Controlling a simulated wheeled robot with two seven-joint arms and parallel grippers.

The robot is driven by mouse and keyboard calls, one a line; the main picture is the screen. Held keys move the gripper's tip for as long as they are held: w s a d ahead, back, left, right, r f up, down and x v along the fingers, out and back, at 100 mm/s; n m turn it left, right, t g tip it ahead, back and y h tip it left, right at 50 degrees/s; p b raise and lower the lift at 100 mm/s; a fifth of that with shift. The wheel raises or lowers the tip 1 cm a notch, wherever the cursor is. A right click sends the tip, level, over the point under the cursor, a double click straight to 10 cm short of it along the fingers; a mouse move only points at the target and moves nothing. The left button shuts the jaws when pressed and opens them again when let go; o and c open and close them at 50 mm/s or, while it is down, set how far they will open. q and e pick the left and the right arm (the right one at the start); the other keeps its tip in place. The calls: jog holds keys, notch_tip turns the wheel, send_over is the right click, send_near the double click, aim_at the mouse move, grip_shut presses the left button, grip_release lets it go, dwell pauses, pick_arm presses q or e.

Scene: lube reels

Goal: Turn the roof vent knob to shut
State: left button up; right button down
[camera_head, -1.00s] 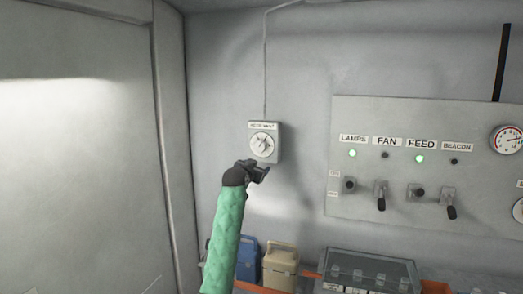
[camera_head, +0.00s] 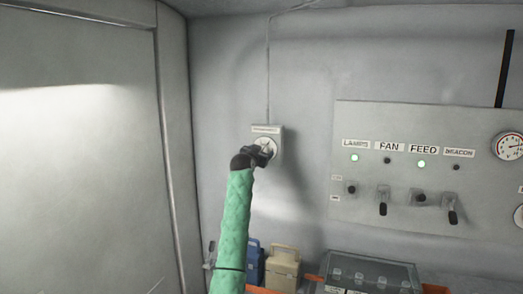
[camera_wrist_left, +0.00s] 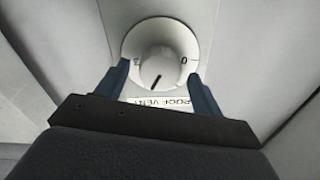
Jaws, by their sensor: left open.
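The roof vent knob (camera_wrist_left: 161,64) is a pale round knob on a white dial (camera_wrist_left: 160,30), with one black pointer line. In the left wrist view the line points down and slightly left, between a mark at left and a 0 at right. The label reading ROOF VENT (camera_wrist_left: 160,103) appears upside down there. In the head view the knob's wall plate (camera_head: 274,131) is partly hidden by my left gripper (camera_head: 266,150). My left gripper is open, its two fingers (camera_wrist_left: 158,76) on either side of the knob's lower part. I cannot tell whether they touch it. My right gripper is not in view.
A switch panel (camera_head: 400,170) with lamps and levers is on the wall to the right. Below stand a blue container (camera_head: 254,262), a beige container (camera_head: 283,268) and a clear-lidded case (camera_head: 370,268). A large pale door or cabinet (camera_head: 75,170) fills the left.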

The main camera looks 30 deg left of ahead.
pick_arm(q)
jog(key=shift+w, duration=0.3)
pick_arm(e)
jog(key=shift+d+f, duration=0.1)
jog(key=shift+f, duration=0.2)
pick_arm(q)
jog(key=shift+c, duration=0.2)
jog(key=c, duration=0.9)
jog(key=shift+c, duration=0.2)
